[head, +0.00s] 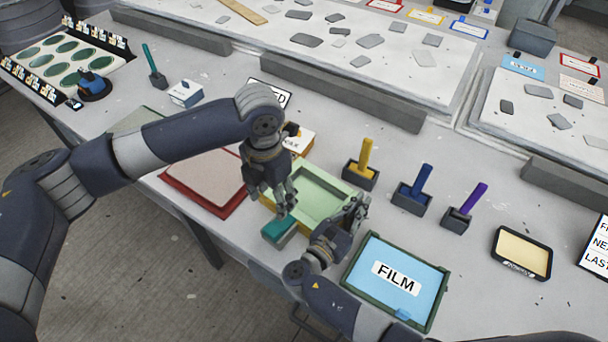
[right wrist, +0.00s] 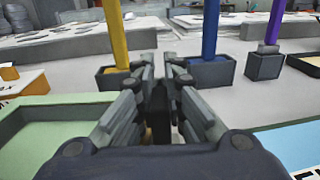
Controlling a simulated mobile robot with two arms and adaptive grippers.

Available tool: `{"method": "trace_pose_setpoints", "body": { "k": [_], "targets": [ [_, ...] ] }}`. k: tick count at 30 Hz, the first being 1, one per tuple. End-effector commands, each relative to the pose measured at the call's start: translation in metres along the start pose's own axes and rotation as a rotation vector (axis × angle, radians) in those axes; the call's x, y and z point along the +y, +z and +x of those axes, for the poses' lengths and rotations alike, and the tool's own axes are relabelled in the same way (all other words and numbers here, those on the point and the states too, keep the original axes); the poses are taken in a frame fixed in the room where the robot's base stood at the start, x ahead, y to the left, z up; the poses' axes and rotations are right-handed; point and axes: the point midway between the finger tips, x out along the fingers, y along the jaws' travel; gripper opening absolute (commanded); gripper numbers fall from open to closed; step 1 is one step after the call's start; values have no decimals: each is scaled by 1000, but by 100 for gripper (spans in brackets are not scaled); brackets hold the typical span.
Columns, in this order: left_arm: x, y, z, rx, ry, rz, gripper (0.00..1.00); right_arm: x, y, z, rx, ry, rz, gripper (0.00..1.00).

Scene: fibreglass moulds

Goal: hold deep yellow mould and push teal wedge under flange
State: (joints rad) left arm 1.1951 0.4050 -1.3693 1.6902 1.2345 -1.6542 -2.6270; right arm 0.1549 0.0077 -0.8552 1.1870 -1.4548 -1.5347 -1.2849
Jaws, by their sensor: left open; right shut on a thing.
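The deep yellow mould (head: 318,190), with a pale green recess, lies near the table's front edge; part of it shows at left in the right wrist view (right wrist: 52,122). My right gripper (head: 352,208) is shut on the mould's right edge; the pinched spot is mostly hidden by the fingers in the right wrist view (right wrist: 166,80). The teal wedge (head: 279,231) sits at the mould's front left side, by the table edge. My left gripper (head: 284,205) is open just above and behind the wedge. I cannot tell whether it touches the wedge.
A blue FILM tray (head: 410,270) in a green frame lies right of my right gripper. Tool holders with yellow (head: 365,155), blue (head: 421,180) and purple (head: 472,198) handles stand behind. A red-edged board (head: 205,178) lies left of the mould.

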Motion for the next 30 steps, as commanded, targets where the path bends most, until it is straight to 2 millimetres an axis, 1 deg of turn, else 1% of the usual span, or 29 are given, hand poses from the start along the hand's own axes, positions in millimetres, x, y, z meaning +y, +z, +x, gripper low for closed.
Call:
{"method": "trace_pose_setpoints", "body": {
  "k": [6,7,8,9,10,11,20,23,26,30],
  "targets": [
    [0,0,0,0,0,0,56,-1,0,0,-1,-2,-1,0],
    [0,0,0,0,0,0,56,-1,0,0,-1,-2,-1,11],
    [0,0,0,0,0,0,56,-1,0,0,-1,-2,-1,17],
    [0,0,0,0,0,0,56,-1,0,0,-1,-2,-1,26],
    [0,0,0,0,0,0,56,-1,0,0,0,-2,-1,33],
    [0,0,0,0,0,0,56,-1,0,0,0,-2,-1,35],
    [0,0,0,0,0,0,56,0,0,-1,1,-1,-1,35],
    [0,0,0,0,0,0,56,0,-1,-6,2,0,-1,35],
    [0,0,0,0,0,0,56,0,-1,-20,3,2,-1,35],
    [0,0,0,0,0,0,56,0,-2,-50,4,1,-2,35]
  ]
}}
